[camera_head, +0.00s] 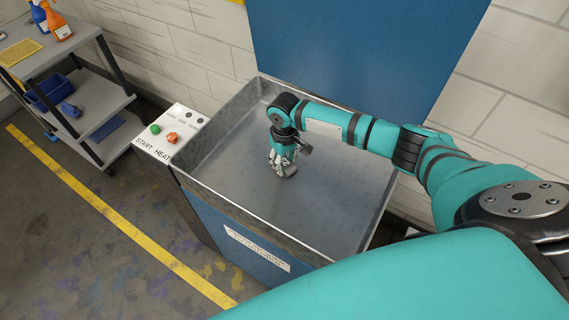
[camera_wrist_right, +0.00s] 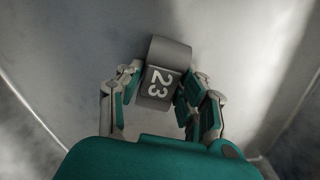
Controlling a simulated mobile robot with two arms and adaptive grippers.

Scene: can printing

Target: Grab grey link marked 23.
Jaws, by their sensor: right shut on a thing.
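The grey link marked 23 (camera_wrist_right: 160,72) shows in the right wrist view between the fingers of my right gripper (camera_wrist_right: 158,92), its white number facing the camera. The right gripper is shut on it, with a finger against each side. In the head view the right gripper (camera_head: 282,163) points down inside the metal basin (camera_head: 235,195), and the link (camera_head: 288,172) shows only as a small grey piece at the fingertips. I cannot tell whether the link touches the basin floor. My left gripper is not in view.
The basin's raised rim surrounds the gripper, and its floor is otherwise bare. A control panel (camera_head: 170,130) with green and red buttons sits at its left. A blue panel (camera_head: 360,50) stands behind. A grey shelf cart (camera_head: 75,50) with spray bottles stands at the far left.

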